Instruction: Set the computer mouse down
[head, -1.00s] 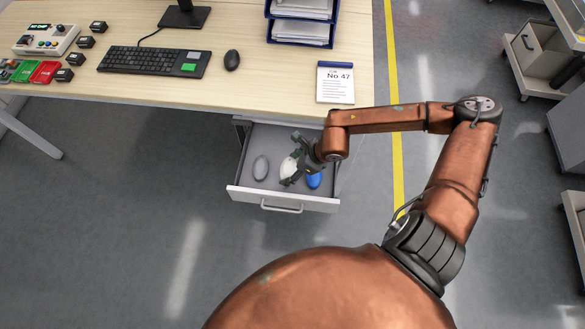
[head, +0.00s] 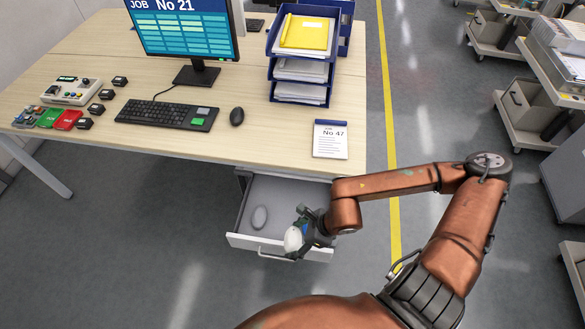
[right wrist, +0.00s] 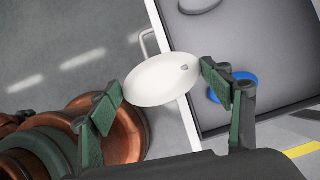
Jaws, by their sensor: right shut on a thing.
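A white computer mouse (head: 293,239) is held in my right gripper (head: 304,233), in front of and above the drawer's front edge in the head view. In the right wrist view the white mouse (right wrist: 160,80) sits between the two green-padded fingers (right wrist: 160,92), which are shut on it. Beneath it is the front rim of the open drawer (right wrist: 172,65). My left gripper is not in view.
The open drawer (head: 244,240) holds a grey mouse (head: 259,217) and a blue object (right wrist: 218,96), partly hidden by a finger. On the desk are a black mouse (head: 237,116), a keyboard (head: 166,114), a notepad (head: 330,140) and blue trays (head: 299,92).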

